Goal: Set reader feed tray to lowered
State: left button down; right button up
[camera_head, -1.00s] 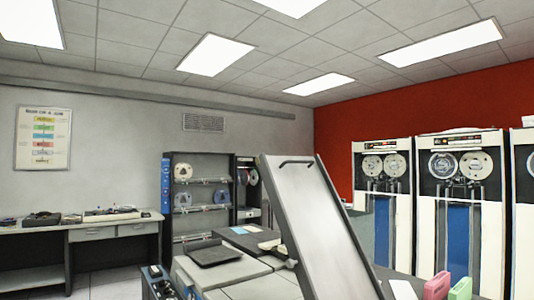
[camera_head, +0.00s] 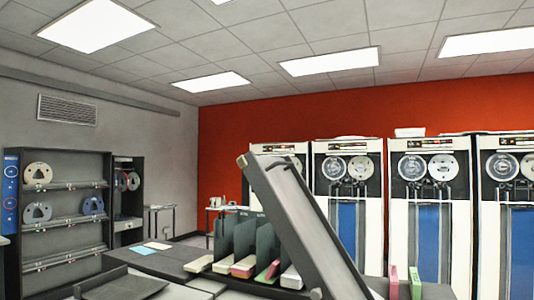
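The reader feed tray (camera_head: 308,222) is a long panel with dark edges. It stands raised at a steep tilt in the middle of the head view, its top end to the upper left and its lower end running down to the bottom edge. A dark handle (camera_head: 277,165) shows near its top. The dark machine top (camera_head: 180,262) lies behind and to the left of it. Neither of my grippers is in view.
Several card stacks (camera_head: 243,266) lie by dark upright dividers (camera_head: 244,236) left of the tray. Pink and green blocks (camera_head: 394,281) stand at its right. A flat black tray (camera_head: 125,287) lies at lower left. Tape cabinets (camera_head: 430,200) line the red wall; a tape shelf (camera_head: 65,215) stands left.

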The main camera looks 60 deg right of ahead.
aim_at(326, 269)
jog(key=i+z, duration=0.3)
jog(key=z, duration=0.15)
jog(key=i+z, duration=0.3)
jog(key=z, duration=0.15)
jog(key=i+j+z, duration=0.2)
jog(key=z, duration=0.25)
jog(key=i+j+z, duration=0.3)
jog(key=z, duration=0.2)
